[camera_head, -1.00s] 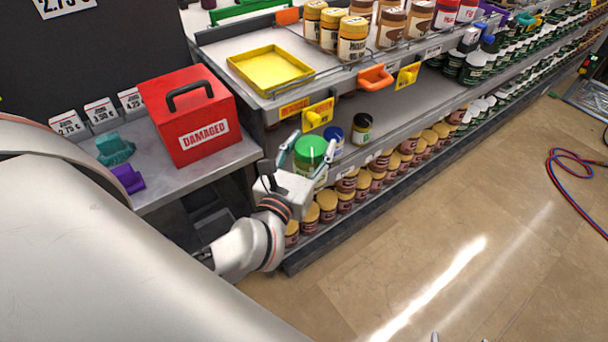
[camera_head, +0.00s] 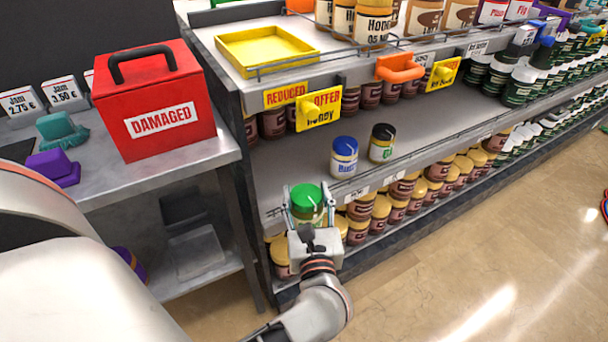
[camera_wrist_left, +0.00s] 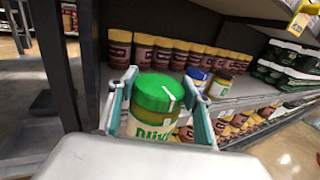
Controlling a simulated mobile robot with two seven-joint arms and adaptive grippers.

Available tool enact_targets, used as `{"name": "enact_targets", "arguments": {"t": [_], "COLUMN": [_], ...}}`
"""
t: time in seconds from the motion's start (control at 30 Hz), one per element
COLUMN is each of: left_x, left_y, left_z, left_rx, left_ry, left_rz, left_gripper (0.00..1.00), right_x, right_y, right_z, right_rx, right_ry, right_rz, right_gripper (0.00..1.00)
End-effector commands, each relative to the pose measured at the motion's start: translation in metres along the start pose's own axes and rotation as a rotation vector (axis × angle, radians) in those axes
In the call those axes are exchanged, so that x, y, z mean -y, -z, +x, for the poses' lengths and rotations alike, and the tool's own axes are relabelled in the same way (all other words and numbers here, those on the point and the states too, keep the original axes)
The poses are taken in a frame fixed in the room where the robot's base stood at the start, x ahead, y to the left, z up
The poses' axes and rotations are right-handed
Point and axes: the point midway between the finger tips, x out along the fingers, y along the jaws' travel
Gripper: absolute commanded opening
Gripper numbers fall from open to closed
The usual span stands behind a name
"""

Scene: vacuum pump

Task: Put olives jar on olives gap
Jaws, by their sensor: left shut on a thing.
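The olives jar, with a green lid and a pale label, shows in the head view (camera_head: 307,197) and upright in the left wrist view (camera_wrist_left: 153,107). My left gripper (camera_head: 306,205) is shut on it, with one finger on each side. The jar is at the front of the middle shelf (camera_head: 280,165), at its left end. I cannot tell whether it touches the shelf. A blue-lidded jar (camera_head: 344,157) and a black-lidded jar (camera_head: 382,143) stand on that shelf, further right. No spot marked as the olives gap can be made out. My right gripper is out of view.
A red DAMAGED box (camera_head: 160,105) stands on the side table at left. A yellow tray (camera_head: 265,52) and honey jars (camera_head: 374,22) are on the shelf above. Yellow-lidded jars (camera_head: 380,207) fill the lower shelf. Yellow and orange tags hang from the upper shelf edge.

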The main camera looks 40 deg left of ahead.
Motion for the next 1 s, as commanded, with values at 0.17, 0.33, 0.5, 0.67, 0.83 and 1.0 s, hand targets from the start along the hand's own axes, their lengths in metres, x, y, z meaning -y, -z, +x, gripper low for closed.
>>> {"name": "enact_targets", "arguments": {"t": [0.17,0.33,0.5,0.67,0.83,1.0], "left_x": [0.0,0.0,0.0,0.0,0.0,0.0], "left_y": [-0.005,-0.004,-0.003,-0.003,-0.003,0.014], "left_z": [0.044,0.084,0.123,0.151,0.163,0.164], "left_rx": [0.01,0.009,0.008,0.006,0.005,0.001], "left_ry": [-0.001,0.0,0.0,0.001,0.002,0.001], "left_rz": [-0.001,0.002,0.003,0.001,-0.001,0.006], "left_gripper": [0.0,0.0,0.0,0.0,0.0,0.0], "right_x": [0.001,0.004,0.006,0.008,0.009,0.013], "right_y": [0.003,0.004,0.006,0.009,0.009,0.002], "right_z": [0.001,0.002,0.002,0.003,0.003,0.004], "right_rx": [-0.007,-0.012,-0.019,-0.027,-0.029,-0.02], "right_ry": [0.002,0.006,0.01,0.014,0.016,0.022], "right_rz": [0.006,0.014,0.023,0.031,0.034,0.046], "right_gripper": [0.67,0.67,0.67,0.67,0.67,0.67]}}
